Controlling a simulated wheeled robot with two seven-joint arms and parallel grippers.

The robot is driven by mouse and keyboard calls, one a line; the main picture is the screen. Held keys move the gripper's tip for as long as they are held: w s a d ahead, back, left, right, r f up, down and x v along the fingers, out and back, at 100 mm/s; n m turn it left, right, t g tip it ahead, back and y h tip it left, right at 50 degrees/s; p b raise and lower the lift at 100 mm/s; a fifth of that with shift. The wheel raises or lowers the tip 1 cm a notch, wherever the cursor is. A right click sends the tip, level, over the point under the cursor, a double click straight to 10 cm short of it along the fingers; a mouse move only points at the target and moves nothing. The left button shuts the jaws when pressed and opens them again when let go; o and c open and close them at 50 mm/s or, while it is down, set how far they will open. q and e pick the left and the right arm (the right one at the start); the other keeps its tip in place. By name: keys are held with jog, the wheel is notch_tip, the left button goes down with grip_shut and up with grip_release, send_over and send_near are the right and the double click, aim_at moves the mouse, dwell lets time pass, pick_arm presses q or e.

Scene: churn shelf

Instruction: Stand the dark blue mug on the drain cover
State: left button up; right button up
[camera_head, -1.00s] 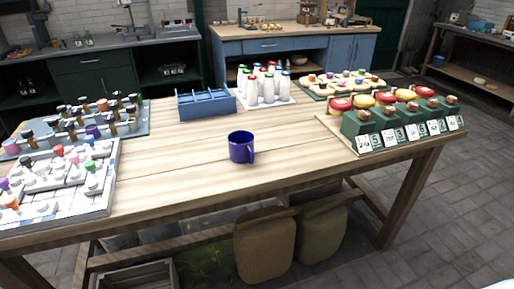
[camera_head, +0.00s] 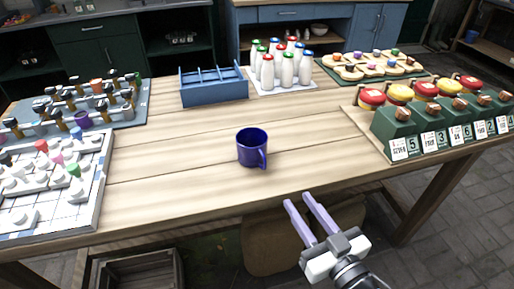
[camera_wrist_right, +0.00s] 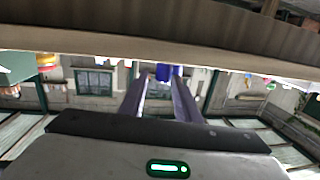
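The dark blue mug (camera_head: 251,147) stands upright on the bare middle of the wooden table in the head view, its handle toward the front right. It also shows small in the right wrist view (camera_wrist_right: 163,72), between the fingers and beyond them; that view looks upside down. My right gripper (camera_head: 298,199) is open and empty, in front of the table's front edge, to the right of the mug and nearer to me. It does not touch the mug. My left gripper is not in view. I cannot make out a drain cover in either view.
A blue divided caddy (camera_head: 213,88) and several white bottles (camera_head: 286,70) stand behind the mug. Green stands with number cards (camera_head: 430,130) are at the right. Trays of small parts (camera_head: 55,180) are at the left. The wood around the mug is clear.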

aim_at(255, 152)
jog(key=shift+n+y, duration=0.3)
jog(key=shift+y, duration=0.3)
jog(key=w+a, duration=0.1)
jog(key=w+a+r, duration=0.2)
jog(key=w, duration=0.1)
jog(key=shift+a+r+p, duration=0.25)
jog(key=shift+p, duration=0.05)
jog(key=shift+w+a, duration=0.25)
jog(key=shift+w, duration=0.35)
jog(key=x, duration=0.5)
jog(key=shift+f, duration=0.2)
jog(key=shift+c, duration=0.7)
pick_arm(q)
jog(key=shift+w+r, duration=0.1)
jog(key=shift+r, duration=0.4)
pick_arm(e)
grip_shut()
